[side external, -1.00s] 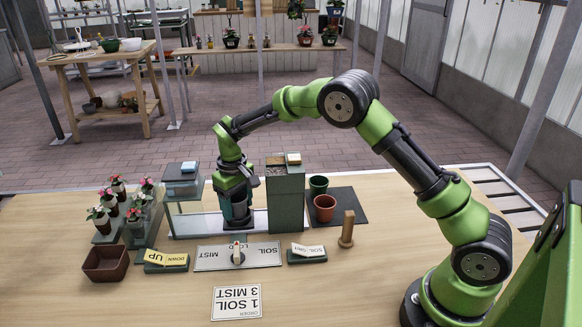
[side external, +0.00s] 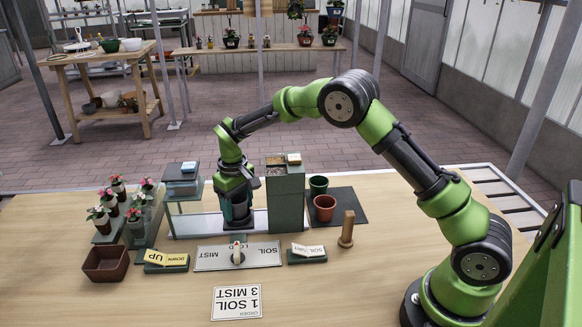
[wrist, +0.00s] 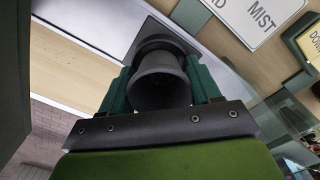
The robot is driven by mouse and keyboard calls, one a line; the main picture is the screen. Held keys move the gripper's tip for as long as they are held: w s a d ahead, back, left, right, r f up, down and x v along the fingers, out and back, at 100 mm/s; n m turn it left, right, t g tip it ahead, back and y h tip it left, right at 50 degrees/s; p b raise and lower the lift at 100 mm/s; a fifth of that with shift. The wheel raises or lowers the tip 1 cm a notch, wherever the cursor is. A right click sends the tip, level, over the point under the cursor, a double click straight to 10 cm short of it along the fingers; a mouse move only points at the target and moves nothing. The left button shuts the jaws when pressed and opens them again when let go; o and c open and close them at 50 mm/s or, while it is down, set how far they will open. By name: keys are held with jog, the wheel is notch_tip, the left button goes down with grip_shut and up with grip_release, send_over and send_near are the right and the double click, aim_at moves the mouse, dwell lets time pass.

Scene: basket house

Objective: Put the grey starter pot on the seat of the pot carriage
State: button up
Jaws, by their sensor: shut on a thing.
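The grey starter pot (wrist: 160,78) is between the two green fingers of my gripper (wrist: 160,85) in the wrist view. My gripper is shut on it, one finger on each side. Beyond the pot lies a dark grey, square-edged surface (wrist: 146,28), which looks like the carriage seat. I cannot tell whether the pot touches it. In the side view my gripper (side external: 236,210) points down, left of the tall green-grey soil box. The pot and the carriage seat are mostly hidden there by the fingers.
The soil box (side external: 286,203) stands close on the right, and a clear stand with a blue-topped box (side external: 181,178) on the left. In front is a SOIL/MIST plate (side external: 262,254) with a lever. Potted flowers (side external: 100,222) and a brown tray (side external: 106,263) are left; two pots (side external: 324,207) are right.

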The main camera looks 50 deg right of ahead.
jog(key=shift+s+d+f, duration=0.2)
jog(key=shift+f, duration=0.2)
jog(key=o, duration=1.1)
jog(key=shift+d, duration=0.15)
jog(key=shift+w+r, duration=0.1)
jog(key=shift+o, duration=0.9)
jog(key=shift+a, duration=0.25)
jog(key=shift+r, duration=0.25)
jog(key=shift+r, duration=2.35)
jog(key=shift+r, duration=0.1)
jog(key=shift+r, duration=1.45)
